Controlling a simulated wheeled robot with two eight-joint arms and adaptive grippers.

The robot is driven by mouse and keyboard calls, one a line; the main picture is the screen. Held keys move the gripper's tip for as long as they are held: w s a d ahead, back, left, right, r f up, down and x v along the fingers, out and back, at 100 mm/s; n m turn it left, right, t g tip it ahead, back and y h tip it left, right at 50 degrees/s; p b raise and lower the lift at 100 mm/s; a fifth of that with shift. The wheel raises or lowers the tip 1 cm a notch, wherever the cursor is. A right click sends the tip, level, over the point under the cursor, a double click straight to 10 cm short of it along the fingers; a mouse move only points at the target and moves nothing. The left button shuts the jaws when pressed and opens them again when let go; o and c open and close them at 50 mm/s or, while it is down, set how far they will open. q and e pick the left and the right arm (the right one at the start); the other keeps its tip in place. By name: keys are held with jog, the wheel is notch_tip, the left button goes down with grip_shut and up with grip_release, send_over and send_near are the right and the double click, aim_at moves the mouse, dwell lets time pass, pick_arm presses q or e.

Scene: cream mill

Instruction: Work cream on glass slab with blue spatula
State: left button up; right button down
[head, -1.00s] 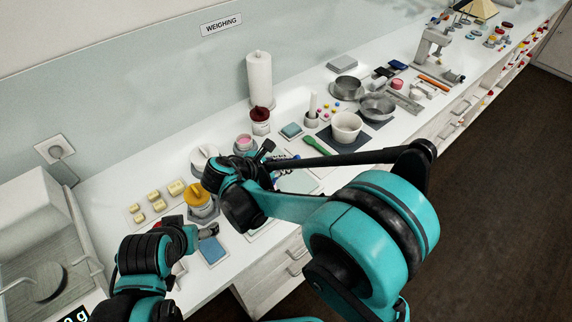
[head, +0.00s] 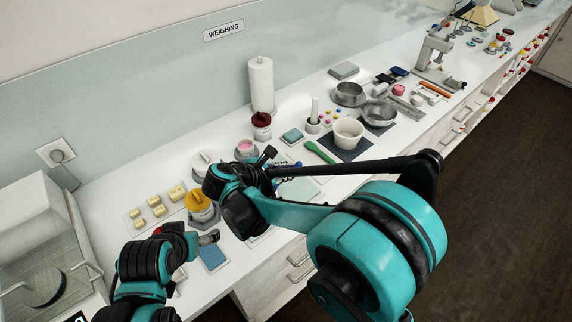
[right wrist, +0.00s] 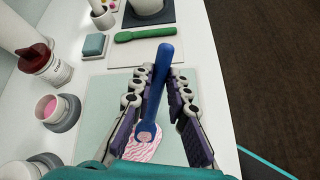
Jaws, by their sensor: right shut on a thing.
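The blue spatula (right wrist: 164,78) is in my right gripper (right wrist: 160,72), its handle between the two purple-padded fingers. Its rounded lower end is at a pink and white streaked cream patch (right wrist: 140,152); contact with the surface is hard to tell. The cream lies on the pale glass slab (right wrist: 100,95). In the head view the slab (head: 303,188) is partly hidden by my right arm, whose gripper (head: 284,170) is mostly covered. My left gripper (head: 209,238) is low at the left, near a blue pad; its finger opening cannot be made out.
A green spatula (head: 320,152), teal block (head: 292,136), white bowl (head: 348,133) and red-lidded jar (head: 261,125) stand beyond the slab. The counter's front edge is close on the right.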

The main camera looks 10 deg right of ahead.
jog(key=shift+w+b, duration=0.65)
jog(key=shift+w, duration=0.25)
dwell(3.8)
jog(key=shift+r+p, duration=2.2)
jog(key=shift+r, duration=0.75)
